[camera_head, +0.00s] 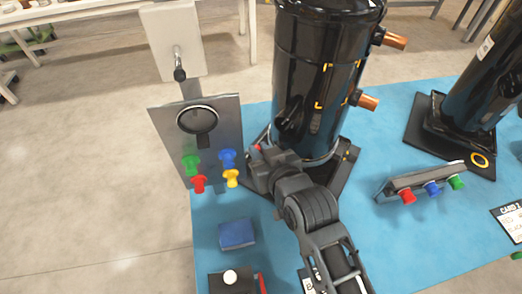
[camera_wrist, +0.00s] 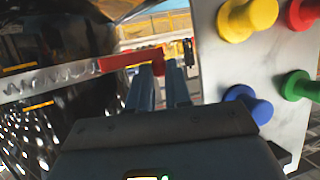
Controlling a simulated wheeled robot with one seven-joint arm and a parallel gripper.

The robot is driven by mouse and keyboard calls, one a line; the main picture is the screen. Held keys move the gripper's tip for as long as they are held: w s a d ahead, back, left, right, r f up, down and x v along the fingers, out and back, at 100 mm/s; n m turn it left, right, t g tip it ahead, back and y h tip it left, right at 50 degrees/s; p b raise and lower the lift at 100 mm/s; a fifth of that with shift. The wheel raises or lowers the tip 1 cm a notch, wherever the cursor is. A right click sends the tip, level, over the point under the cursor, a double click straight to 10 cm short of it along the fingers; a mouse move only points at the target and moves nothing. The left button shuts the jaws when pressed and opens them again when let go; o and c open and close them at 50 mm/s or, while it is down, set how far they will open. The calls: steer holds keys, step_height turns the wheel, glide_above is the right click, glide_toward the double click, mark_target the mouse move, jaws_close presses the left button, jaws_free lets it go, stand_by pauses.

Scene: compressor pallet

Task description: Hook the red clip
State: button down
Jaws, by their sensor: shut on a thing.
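The red clip (camera_wrist: 128,58) is a red bar at the end of a perforated metal strap (camera_wrist: 50,80) that crosses the black compressor (camera_wrist: 95,35) in the wrist view. My gripper (camera_wrist: 160,72) is shut on the clip's right end. In the head view, a small bit of red clip (camera_head: 257,147) shows by my gripper (camera_head: 258,160), at the lower left side of the black compressor (camera_head: 318,75). What the clip hooks onto cannot be told from these views.
A metal panel (camera_head: 216,140) with green, blue, red and yellow knobs stands close left of my gripper; a blue knob (camera_wrist: 246,104) is near in the wrist view. A blue box (camera_head: 236,234) lies on the blue mat (camera_head: 205,215). A knobbed bar (camera_head: 425,180) lies right.

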steer(key=c, duration=1.1)
jaws_free()
steer(key=shift+o, duration=0.2)
steer(key=shift+s+d, duration=0.1)
steer(key=v, duration=0.7)
steer(key=shift+s, duration=0.25)
steer(key=shift+d+r, duration=0.1)
steer(key=shift+r, duration=0.05)
steer(key=s+d+f+m+h, duration=0.2)
steer(key=s+d+f, duration=0.1)
steer(key=s+d, duration=0.55)
steer(key=s+d+r+m+t+h, duration=0.1)
steer(key=s+d+r, duration=0.2)
steer(key=s, duration=0.5)
steer(key=s+d+r+m+t+h, duration=0.1)
steer(key=s+d+r+h, duration=0.1)
steer(key=s, duration=0.6)
steer(key=s+d+r+m+h, duration=0.1)
steer(key=s+d+r, duration=0.4)
steer(key=s, duration=0.3)
steer(key=shift+s+d+t, duration=0.4)
steer(key=shift+d, duration=0.45)
